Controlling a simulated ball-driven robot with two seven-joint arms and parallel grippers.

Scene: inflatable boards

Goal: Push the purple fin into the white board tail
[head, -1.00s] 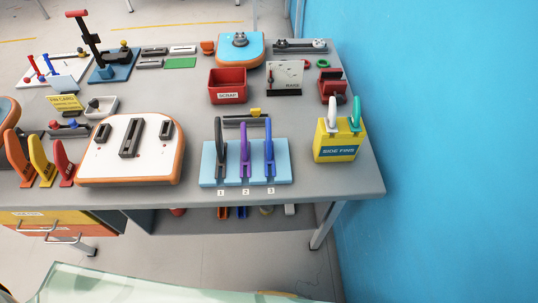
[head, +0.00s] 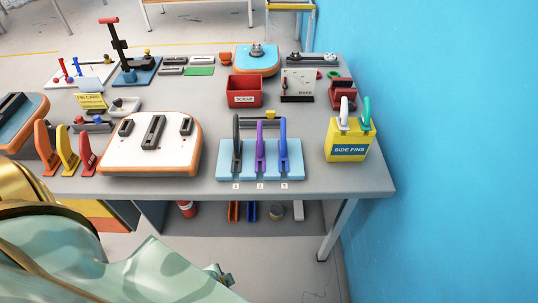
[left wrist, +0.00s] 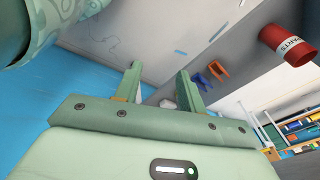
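The purple fin (head: 260,148) stands upright in the middle place, 2, of the light-blue rack (head: 228,163), between a black fin (head: 237,150) and a blue fin (head: 283,150). The white board tail (head: 115,150) with an orange edge lies flat left of the rack. It has a long dark middle box (head: 153,132) and a smaller one on each side. My left gripper (left wrist: 161,80) is open and empty in the left wrist view, its fingers apart, away from the tabletop objects. My left arm fills the lower left of the head view. My right gripper is not in view.
A yellow side-fin box (head: 347,152) stands at the table's right, near the blue wall. Red, yellow and orange fins (head: 67,150) stand left of the white board. A red scrap bin (head: 244,98) sits behind the rack. A narrow bare strip runs along the table's front edge.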

